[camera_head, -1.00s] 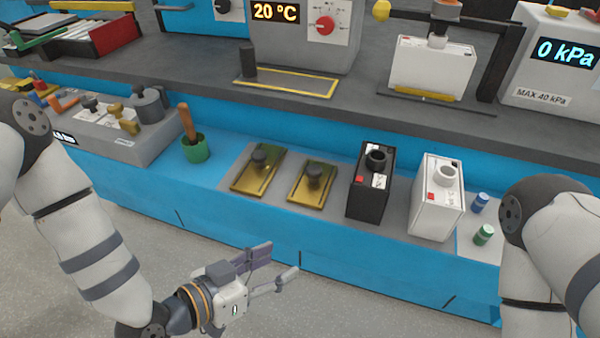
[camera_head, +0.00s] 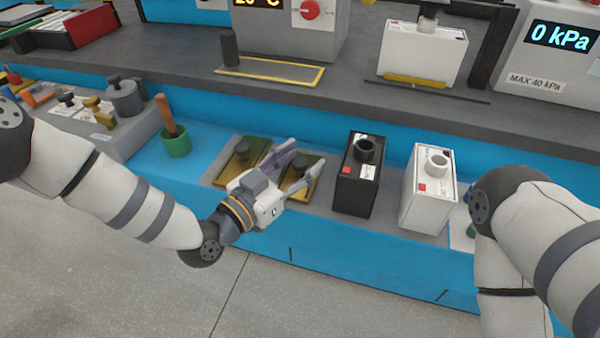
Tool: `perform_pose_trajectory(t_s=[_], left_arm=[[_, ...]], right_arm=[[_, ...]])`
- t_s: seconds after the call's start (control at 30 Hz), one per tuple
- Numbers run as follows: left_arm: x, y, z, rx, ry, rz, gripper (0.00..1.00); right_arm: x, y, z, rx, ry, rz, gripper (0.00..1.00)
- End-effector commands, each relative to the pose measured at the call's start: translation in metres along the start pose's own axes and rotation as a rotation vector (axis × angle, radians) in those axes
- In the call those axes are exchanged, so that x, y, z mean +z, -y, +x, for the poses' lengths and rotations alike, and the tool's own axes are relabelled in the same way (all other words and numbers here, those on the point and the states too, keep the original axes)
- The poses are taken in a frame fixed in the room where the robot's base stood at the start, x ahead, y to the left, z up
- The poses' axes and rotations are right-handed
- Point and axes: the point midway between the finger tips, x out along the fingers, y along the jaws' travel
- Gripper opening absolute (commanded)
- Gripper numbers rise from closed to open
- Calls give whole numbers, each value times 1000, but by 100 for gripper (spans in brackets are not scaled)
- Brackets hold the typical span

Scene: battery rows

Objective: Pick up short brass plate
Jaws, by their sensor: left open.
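The short brass plate (camera_head: 312,184) lies on the grey strip of the lower blue shelf, left of the black box. My left gripper (camera_head: 306,158) is open, with its fingers over this plate. The gripper hides much of the plate and its dark knob; I cannot tell whether the fingers touch it. A longer brass plate (camera_head: 231,171) with a dark knob lies just to the left, partly covered by the gripper. My right arm shows at the right edge, but its gripper is out of view.
A black box (camera_head: 352,192) and a white box (camera_head: 424,201) stand right of the plates. A green cup (camera_head: 175,145) with a wooden handle stands on the left. The dark upper counter (camera_head: 190,65) rises behind, with a yellow-framed mat (camera_head: 270,71) on it.

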Motion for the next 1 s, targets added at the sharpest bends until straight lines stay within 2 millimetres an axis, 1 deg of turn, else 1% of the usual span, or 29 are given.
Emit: perform_pose_trajectory(t_s=[0.07, 0.23, 0.27, 0.3, 0.37, 0.4, 0.43, 0.47, 0.77, 0.87, 0.97, 1.0], left_arm=[[0, 0, 3, -1, 0, 0, 48], [0, 0, 3, -1, 0, -1, 48], [0, 0, 3, -1, 0, -1, 41], [0, 0, 3, -1, 0, -1, 32], [0, 0, 3, -1, 0, -1, 18], [0, 0, 3, -1, 0, -1, 9], [0, 0, 3, -1, 0, -1, 3], [0, 0, 3, -1, 0, -1, 0], [-3, 0, 3, -1, -3, 0, 0], [-13, 0, 4, 0, -5, 2, 0], [-33, 0, 4, 0, -7, 4, 0], [-42, -1, 1, 2, -7, 4, 0]], right_arm=[[0, 0, 0, 0, 1, 0, 40], [0, 0, 0, 0, 0, 0, 40], [0, 0, 0, 0, 0, 0, 40], [0, 0, 0, 0, 0, 0, 40], [0, 0, 0, 0, 0, 0, 40], [0, 0, 0, 0, 0, 0, 40], [0, 0, 0, 0, 0, 0, 40], [0, 0, 0, 0, 0, 0, 40], [0, 0, 0, 0, -1, 0, 40], [-1, 0, -3, 0, -7, 0, 40], [-2, 0, -9, -1, -19, 0, 40], [-3, 0, -12, -1, -26, 0, 40]])
